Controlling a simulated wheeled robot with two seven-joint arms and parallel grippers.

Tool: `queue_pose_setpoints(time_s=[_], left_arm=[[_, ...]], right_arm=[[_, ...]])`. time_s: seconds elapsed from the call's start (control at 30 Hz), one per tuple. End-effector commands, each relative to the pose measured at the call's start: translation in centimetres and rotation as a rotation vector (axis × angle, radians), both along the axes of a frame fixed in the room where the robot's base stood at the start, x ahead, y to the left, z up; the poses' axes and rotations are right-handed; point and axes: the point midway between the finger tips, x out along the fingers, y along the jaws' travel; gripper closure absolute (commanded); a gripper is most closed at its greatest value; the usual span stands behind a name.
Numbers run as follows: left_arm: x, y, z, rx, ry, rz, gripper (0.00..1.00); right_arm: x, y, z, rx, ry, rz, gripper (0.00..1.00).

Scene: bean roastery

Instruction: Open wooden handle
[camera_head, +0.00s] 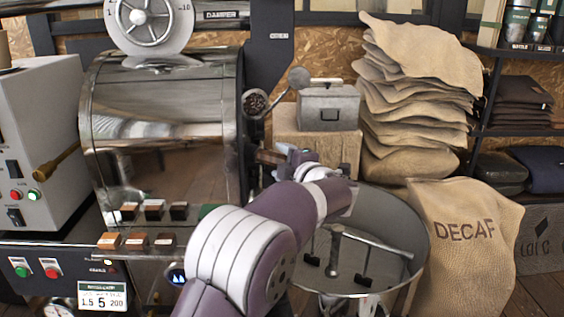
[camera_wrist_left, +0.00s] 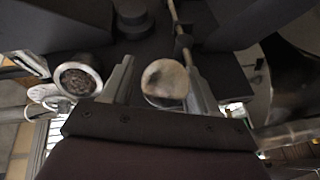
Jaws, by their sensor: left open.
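The wooden handle (camera_head: 268,157) is a short brown bar sticking out from the front of the shiny roaster drum. My left gripper (camera_head: 291,157) is right at its outer end, and my arm hides part of that area. In the left wrist view the handle's round, pale brown end (camera_wrist_left: 165,82) sits between the two open fingers, nearer the right one. The fingers are apart and do not look closed on it; I cannot tell whether one touches. My right gripper is not in view.
The roaster drum (camera_head: 165,130) is just left of the gripper. A round metal cooling pan (camera_head: 395,215) lies below my arm. A round bean port (camera_head: 255,102) is above the handle. Stacked sacks (camera_head: 415,100) and a DECAF sack (camera_head: 462,240) stand to the right.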

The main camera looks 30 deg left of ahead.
Motion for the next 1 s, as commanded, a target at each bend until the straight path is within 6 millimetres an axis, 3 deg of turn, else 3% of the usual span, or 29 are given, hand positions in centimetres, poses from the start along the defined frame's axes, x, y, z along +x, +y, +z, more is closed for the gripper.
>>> queue_pose_setpoints(time_s=[0.33, 0.5, 0.7, 1.0], left_arm=[[0.3, 0.5, -0.1, -0.001, -0.001, 0.000, 0.44], [0.3, 0.5, -0.1, -0.001, -0.001, 0.000, 0.99], [0.4, -0.3, 0.1, -0.001, 0.000, -0.002, 1.00], [0.2, -7.6, 0.2, -0.001, 0.001, -0.005, 1.00]], right_arm=[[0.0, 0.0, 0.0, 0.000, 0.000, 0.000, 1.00], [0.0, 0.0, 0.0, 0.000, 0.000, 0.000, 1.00], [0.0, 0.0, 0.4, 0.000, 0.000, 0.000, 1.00], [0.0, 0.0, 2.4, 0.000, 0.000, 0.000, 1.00]])
